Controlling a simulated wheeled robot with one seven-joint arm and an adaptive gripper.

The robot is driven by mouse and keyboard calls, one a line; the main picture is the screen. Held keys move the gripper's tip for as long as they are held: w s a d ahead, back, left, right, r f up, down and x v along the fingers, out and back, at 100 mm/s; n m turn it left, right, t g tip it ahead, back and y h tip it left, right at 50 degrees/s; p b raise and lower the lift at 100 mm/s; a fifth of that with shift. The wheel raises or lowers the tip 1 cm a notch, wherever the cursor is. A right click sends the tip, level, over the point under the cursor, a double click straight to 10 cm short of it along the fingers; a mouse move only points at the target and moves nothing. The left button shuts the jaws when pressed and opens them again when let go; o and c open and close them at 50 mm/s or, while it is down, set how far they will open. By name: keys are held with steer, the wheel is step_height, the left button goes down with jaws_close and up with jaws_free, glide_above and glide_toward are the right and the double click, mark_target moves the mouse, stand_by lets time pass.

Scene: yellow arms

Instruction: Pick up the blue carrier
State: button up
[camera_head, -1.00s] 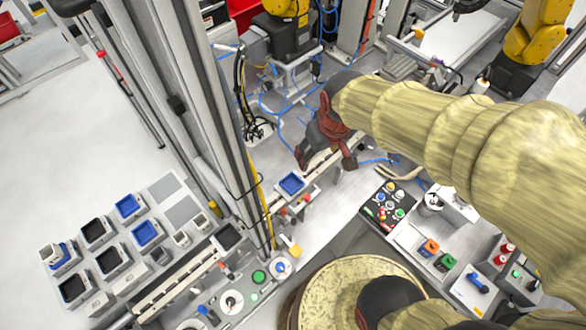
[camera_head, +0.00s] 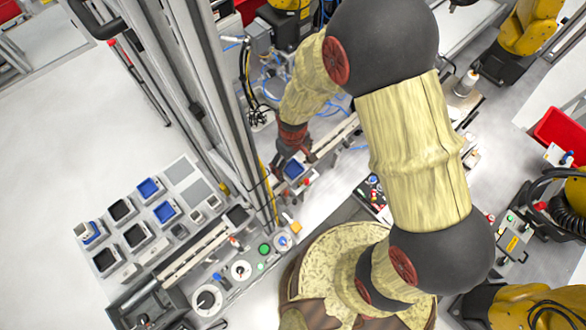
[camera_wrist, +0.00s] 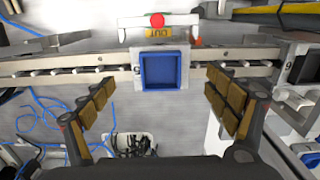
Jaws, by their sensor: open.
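The blue carrier (camera_wrist: 160,70) is a square blue tray in a pale frame on the conveyor rail. In the wrist view it lies ahead of my gripper (camera_wrist: 160,105), roughly centred between the two fingers. The fingers are spread wide apart, one on each side, and nothing is between their pads. In the head view the carrier (camera_head: 293,170) shows just beside and below my gripper (camera_head: 296,152), partly crowded by it. I cannot tell the exact gap between fingers and carrier.
The conveyor rail (camera_wrist: 85,70) runs left and right of the carrier. A plate with a red button (camera_wrist: 157,20) stands behind it. Loose blue cables (camera_wrist: 45,115) lie at left. A dark box (camera_wrist: 300,75) sits at right. Other blue and black trays (camera_head: 149,188) rest on a side table.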

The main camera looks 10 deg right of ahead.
mark_target(293, 169)
steer(key=shift+s+f, duration=0.1)
steer(key=shift+f, duration=1.8)
steer(key=shift+c, duration=0.9)
steer(key=c, duration=1.3)
steer(key=shift+r, duration=0.1)
